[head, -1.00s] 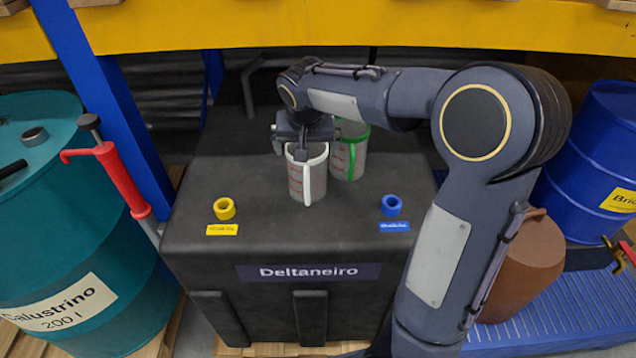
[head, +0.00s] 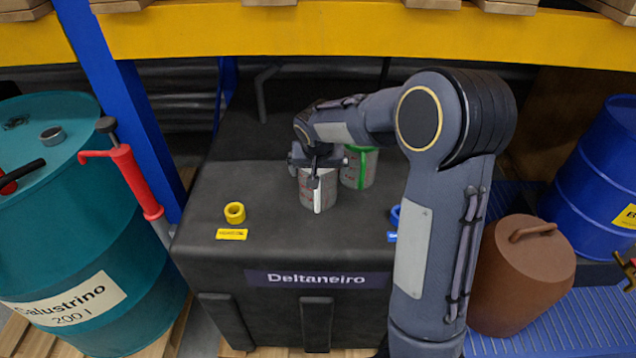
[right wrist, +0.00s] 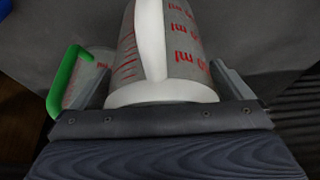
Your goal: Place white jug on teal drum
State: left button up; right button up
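The white jug (head: 309,186), with red markings and a white handle, stands upright on the black box. My right gripper (head: 317,172) has come down over it, one finger on each side. In the right wrist view, the jug (right wrist: 158,60) lies between the fingers, with a narrow gap at the right finger, so the gripper looks open around it. The teal drum (head: 85,225), labelled Calustrino 200 l, stands at the left. The visible part of its top holds a grey cap and a black bar. My left gripper is not in view.
A green-handled jug (head: 358,168) stands close behind the white one. A red pump (head: 135,180) and a blue post (head: 115,95) stand between drum and box. A yellow ring (head: 234,212) sits on the box. A brown canister (head: 522,275) is at the right; a yellow beam (head: 330,28) crosses above.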

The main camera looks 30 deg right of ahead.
jog(key=c, duration=0.8)
jog(key=shift+r, duration=0.1)
